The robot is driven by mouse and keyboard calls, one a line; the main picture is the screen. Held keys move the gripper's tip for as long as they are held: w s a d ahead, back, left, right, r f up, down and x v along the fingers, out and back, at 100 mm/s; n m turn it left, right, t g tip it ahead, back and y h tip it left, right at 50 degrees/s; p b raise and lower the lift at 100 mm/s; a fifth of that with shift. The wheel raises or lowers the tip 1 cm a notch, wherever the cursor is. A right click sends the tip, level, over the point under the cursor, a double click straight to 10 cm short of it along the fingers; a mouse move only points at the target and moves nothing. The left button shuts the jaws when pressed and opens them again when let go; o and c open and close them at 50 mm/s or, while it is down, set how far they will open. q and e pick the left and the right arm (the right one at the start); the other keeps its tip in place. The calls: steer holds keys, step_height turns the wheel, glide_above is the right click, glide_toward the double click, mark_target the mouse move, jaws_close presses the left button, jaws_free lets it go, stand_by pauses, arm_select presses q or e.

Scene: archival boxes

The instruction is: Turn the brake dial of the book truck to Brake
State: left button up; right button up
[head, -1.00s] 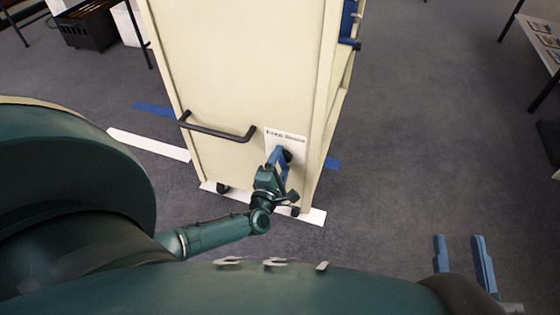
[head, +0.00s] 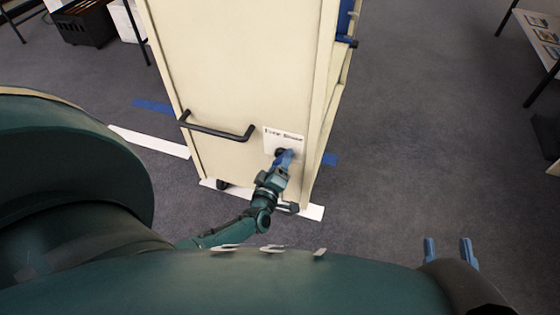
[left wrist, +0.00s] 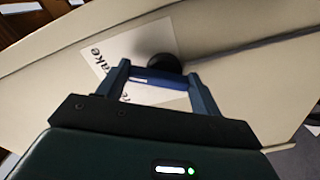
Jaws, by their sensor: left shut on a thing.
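The book truck (head: 240,75) is a tall cream cart with its end panel facing me. A white label (head: 284,138) with "Free" and "Brake" is low on the panel; part of it also shows in the left wrist view (left wrist: 125,45). The brake dial (left wrist: 163,62) is a round black knob by the label, with a blue bar (left wrist: 158,78) in front of it. My left gripper (head: 285,158) is at the dial, its fingers at both ends of the bar, shut on it. It hides much of the dial in the head view. My right gripper (head: 449,250) is open and empty at the lower right.
A black handle (head: 217,131) sticks out of the panel left of the label. White and blue tape strips (head: 150,142) mark the carpet around the truck. A table (head: 540,35) stands at the right, a black crate (head: 85,25) at the upper left. Carpet right of the truck is clear.

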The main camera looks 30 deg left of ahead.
arm_select(q)
steer(key=shift+m, duration=0.6)
steer(key=o, duration=1)
steer(key=shift+s, duration=0.15)
